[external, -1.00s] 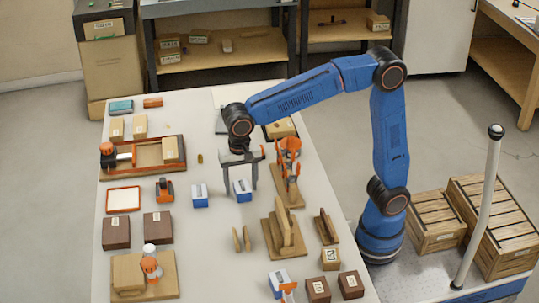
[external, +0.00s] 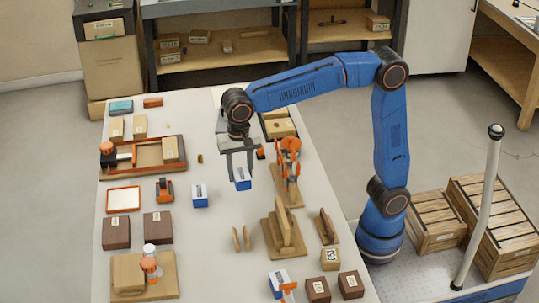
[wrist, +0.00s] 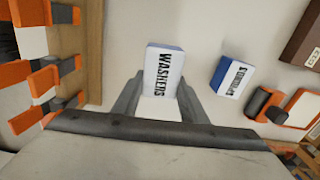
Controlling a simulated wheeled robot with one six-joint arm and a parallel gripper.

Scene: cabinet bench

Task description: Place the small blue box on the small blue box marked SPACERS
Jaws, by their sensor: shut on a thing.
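My gripper (external: 240,171) is shut on a small blue box (external: 242,181) with a white top and holds it up over the table. In the wrist view the held box (wrist: 164,75) reads WASHERS and sits between the fingers. A second small blue box (external: 200,196) stands on the table just left of the held one. It also shows in the wrist view (wrist: 231,77), to the right of the held box and apart from it; its label is hard to read. A third blue-and-white box (external: 279,281) stands at the front, partly behind an orange tool.
Orange clamps (external: 288,155) on a wooden base stand close to the right of my gripper. An orange block-like tool (external: 164,190) and an orange-rimmed tray (external: 123,199) lie left of the second box. The table between the two nearer boxes is bare.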

